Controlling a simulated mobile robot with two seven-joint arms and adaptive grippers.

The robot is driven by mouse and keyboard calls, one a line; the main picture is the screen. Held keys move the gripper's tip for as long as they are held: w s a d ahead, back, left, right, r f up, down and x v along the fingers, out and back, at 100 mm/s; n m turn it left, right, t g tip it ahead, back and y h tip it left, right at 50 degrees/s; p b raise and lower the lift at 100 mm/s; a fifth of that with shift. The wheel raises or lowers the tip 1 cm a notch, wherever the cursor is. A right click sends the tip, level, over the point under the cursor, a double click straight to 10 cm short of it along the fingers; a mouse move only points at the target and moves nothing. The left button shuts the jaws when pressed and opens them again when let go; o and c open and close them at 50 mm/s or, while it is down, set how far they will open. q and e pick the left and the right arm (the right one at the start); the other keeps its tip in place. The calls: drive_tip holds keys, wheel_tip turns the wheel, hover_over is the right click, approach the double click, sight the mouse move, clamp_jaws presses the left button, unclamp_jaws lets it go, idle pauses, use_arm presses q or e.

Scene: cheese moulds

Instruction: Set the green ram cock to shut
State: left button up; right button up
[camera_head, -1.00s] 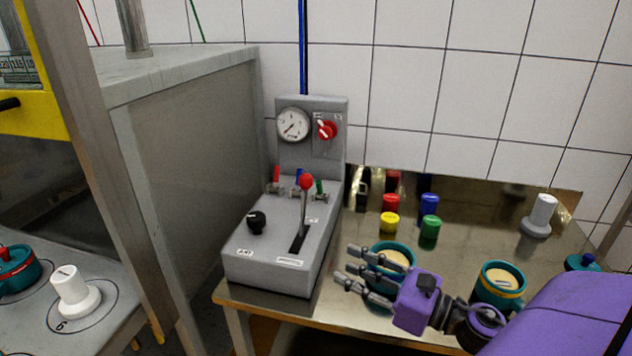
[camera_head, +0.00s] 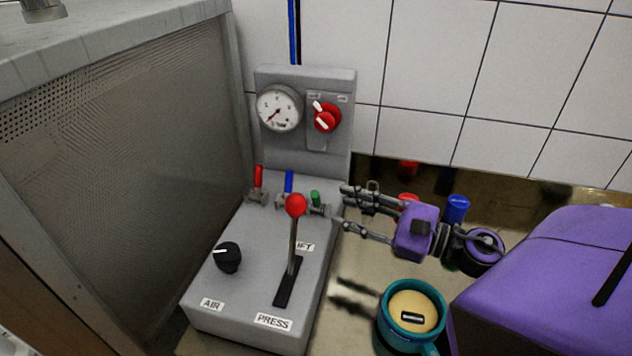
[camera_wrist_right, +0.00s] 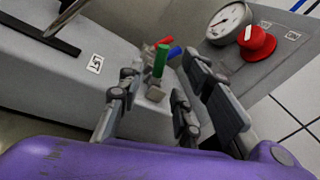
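The green ram cock (camera_head: 316,199) is a small green lever on a metal valve at the right end of a row of cocks on the grey control box. In the right wrist view the green lever (camera_wrist_right: 160,61) shows between and beyond my fingers. My right gripper (camera_head: 341,206) is open, just right of the green cock, its fingers pointing left at it. I cannot tell whether a fingertip touches it. My left gripper is out of view.
A tall lever with a red ball (camera_head: 296,205) stands in front of the cocks. A black knob (camera_head: 228,257), a gauge (camera_head: 280,108) and a red switch (camera_head: 326,117) are on the box.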

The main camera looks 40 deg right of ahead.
sight(315, 206)
drive_tip(key=x, duration=0.2)
drive_tip(key=p+x, duration=0.1)
drive_tip(key=x, duration=0.1)
drive_tip(key=p+x, duration=0.1)
drive_tip(key=x, duration=0.2)
drive_tip(key=shift+r, duration=0.35)
drive_tip(key=shift+w+a+f, duration=0.2)
drive_tip(key=shift+w, duration=0.2)
clamp_jaws()
